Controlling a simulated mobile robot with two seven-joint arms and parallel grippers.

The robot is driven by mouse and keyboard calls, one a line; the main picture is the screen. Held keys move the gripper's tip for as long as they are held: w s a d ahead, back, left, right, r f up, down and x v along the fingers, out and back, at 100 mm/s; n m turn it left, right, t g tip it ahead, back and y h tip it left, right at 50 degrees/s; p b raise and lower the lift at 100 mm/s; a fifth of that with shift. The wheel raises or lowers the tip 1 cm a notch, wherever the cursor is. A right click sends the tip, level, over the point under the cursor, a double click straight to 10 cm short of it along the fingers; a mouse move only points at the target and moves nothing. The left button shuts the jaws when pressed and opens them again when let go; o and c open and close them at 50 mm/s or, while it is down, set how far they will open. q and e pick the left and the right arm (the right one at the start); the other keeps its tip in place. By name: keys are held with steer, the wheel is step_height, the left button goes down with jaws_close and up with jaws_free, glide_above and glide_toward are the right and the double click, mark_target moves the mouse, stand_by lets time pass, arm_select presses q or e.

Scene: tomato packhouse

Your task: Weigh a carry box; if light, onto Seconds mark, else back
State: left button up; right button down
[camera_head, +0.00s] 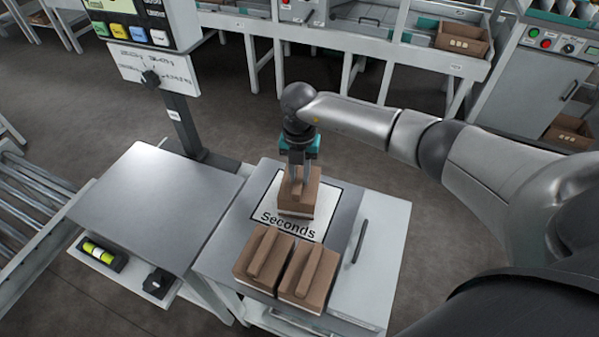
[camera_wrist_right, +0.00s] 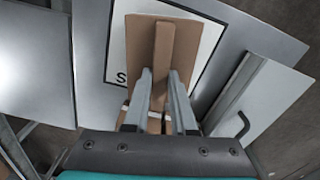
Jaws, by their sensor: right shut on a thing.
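A brown carry box (camera_head: 300,205) with a raised handle stands on the white Seconds mark (camera_head: 272,208), towards its far side. My right gripper (camera_head: 298,180) comes down from above and is shut on this box's handle; in the right wrist view the fingers (camera_wrist_right: 158,95) lie on both sides of the handle of the carry box (camera_wrist_right: 140,45). Two more carry boxes, a left one (camera_head: 250,272) and a right one (camera_head: 322,285), stand side by side just in front of the mark. The scale's plate (camera_head: 150,195) at the left is bare. My left gripper is not in view.
The scale's display head (camera_head: 135,30) stands on a post (camera_head: 182,125) behind the plate. A dark handle (camera_head: 360,240) is right of the mark. A roller conveyor (camera_head: 30,205) runs at the far left. Benches and a control cabinet (camera_head: 535,80) stand at the back.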

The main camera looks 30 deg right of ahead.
steer(key=shift+f, duration=0.25)
stand_by(0.7)
steer(key=c, duration=0.7)
jaws_free()
steer(key=shift+c, duration=1.4)
steer(key=shift+r+p, duration=0.7)
steer(key=shift+r, duration=0.15)
step_height(320, 180, up, 5)
steer(key=p, duration=0.5)
steer(key=shift+r, duration=0.2)
